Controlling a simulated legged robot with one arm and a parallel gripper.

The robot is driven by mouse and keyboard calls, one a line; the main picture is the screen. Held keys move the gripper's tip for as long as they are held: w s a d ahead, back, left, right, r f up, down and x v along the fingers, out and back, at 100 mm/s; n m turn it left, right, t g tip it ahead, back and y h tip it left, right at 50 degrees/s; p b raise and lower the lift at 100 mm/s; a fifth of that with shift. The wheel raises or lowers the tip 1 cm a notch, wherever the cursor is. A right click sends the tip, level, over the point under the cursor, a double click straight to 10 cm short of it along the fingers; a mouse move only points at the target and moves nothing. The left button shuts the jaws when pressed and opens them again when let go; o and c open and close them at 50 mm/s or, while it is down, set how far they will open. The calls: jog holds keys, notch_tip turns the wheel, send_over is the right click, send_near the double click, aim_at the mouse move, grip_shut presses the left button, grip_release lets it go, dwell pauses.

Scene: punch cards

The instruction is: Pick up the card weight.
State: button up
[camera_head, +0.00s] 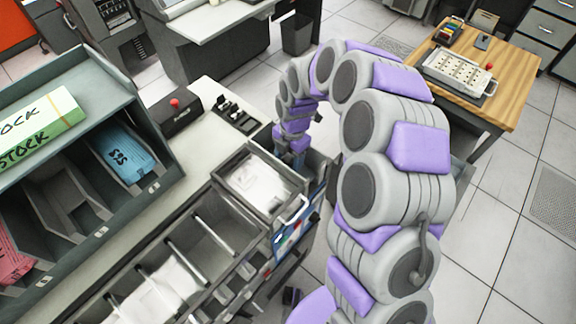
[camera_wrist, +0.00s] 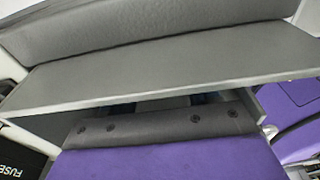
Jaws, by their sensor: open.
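My gripper (camera_head: 292,158) points down at the far end of the machine, just beyond the metal tray of white cards (camera_head: 256,188). Its fingertips are hidden from the head view by the tray area. In the wrist view, a wide grey piece (camera_wrist: 170,62) with a raised, curved back lies close in front of my gripper (camera_wrist: 165,103). I cannot tell whether this grey piece is the card weight or a part of the machine. The jaws are open, with the fingers mostly hidden behind my purple gripper body. I see no clear card weight in the head view.
A divided card bin (camera_head: 185,245) runs along the machine near the tray. A shelf unit (camera_head: 60,130) with card stacks stands left. A black box with a red knob (camera_head: 176,113) sits behind. A wooden table (camera_head: 520,75) stands right; floor between is clear.

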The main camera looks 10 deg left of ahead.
jog(key=shift+a, duration=0.1)
jog(key=shift+c, duration=0.3)
jog(key=shift+a, duration=0.35)
jog(key=c, duration=0.5)
jog(key=shift+d, duration=0.25)
grip_shut()
jog(key=shift+a, duration=0.15)
